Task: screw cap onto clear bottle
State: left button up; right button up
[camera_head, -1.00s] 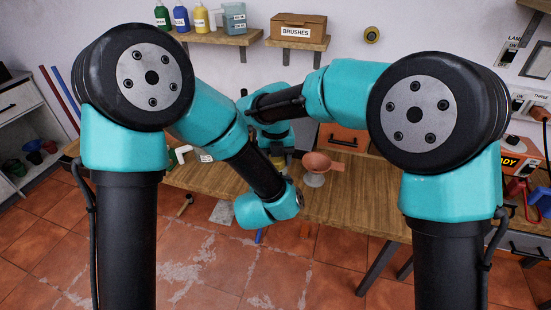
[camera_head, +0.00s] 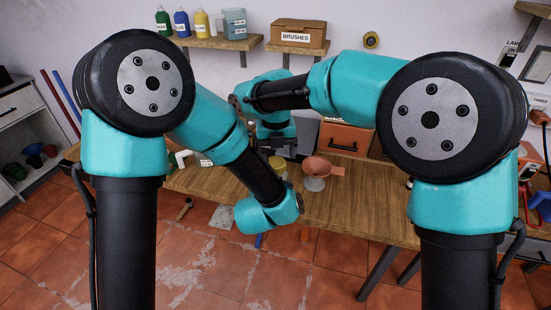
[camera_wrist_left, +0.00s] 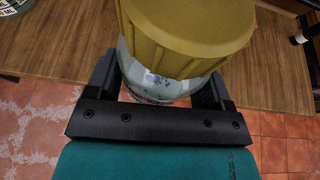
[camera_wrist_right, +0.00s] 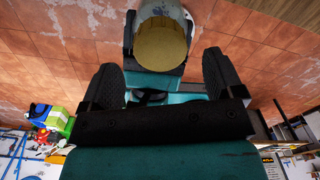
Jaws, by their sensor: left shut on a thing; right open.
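The clear bottle (camera_wrist_left: 155,88) stands between the fingers of my left gripper (camera_wrist_left: 158,92), which is shut on it. A ribbed yellow cap (camera_wrist_left: 190,30) sits on top of the bottle; I cannot tell how far it is threaded. In the right wrist view the cap (camera_wrist_right: 162,45) lies ahead of my open right gripper (camera_wrist_right: 162,76), centred between its fingers and apart from them. In the head view my right gripper (camera_head: 272,143) is just above the cap (camera_head: 278,165). My left gripper is mostly hidden there behind its own wrist.
The wooden workbench (camera_head: 350,204) runs below, with an orange funnel (camera_head: 318,167) to the right of the bottle. An orange drawer unit (camera_head: 345,138) stands at the back. Shelves above hold paint bottles and a brushes box (camera_head: 298,33). The front right of the bench is clear.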

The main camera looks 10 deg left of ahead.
jog(key=shift+r, duration=0.15)
jog(key=shift+o, duration=1.2)
notch_tip(320, 180, up, 12)
